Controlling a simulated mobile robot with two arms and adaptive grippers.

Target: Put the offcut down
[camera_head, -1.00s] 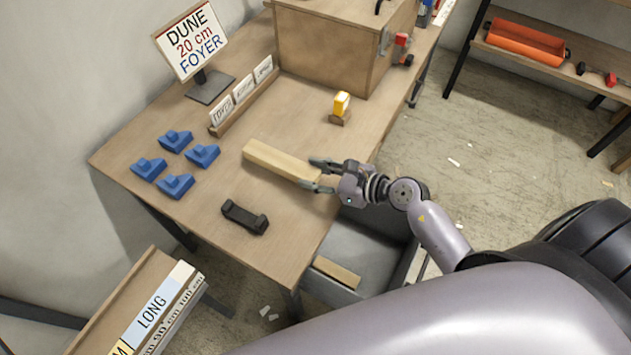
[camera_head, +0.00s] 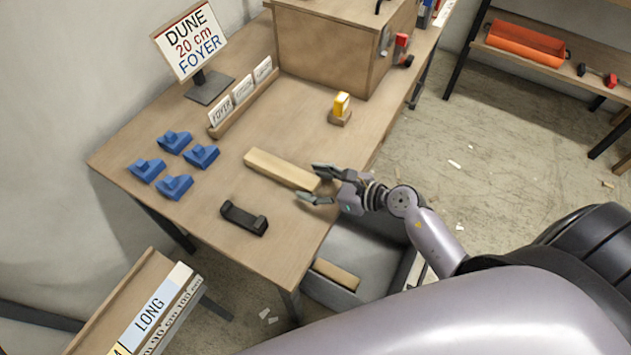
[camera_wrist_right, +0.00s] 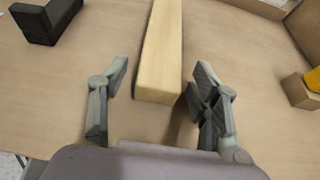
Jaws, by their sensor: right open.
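The offcut (camera_head: 280,168), a pale wooden bar, lies flat on the wooden table (camera_head: 278,253). In the right wrist view the offcut (camera_wrist_right: 160,55) runs away from me, its near end between and just beyond the fingertips. My right gripper (camera_head: 312,185) is open at the offcut's near end, and it also shows open in the wrist view (camera_wrist_right: 160,85). A gap shows between the left finger and the offcut; the right finger is close to it, and I cannot tell if they touch. My left gripper is not in view.
Several blue blocks (camera_head: 174,187) and a black cradle (camera_head: 244,218) are on the table's left and front. A yellow item on a wooden block (camera_head: 340,109), a card rack (camera_head: 243,103), a sign (camera_head: 190,42) and a wooden box (camera_head: 335,50) stand farther back. A grey bin (camera_head: 365,262) is below the edge.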

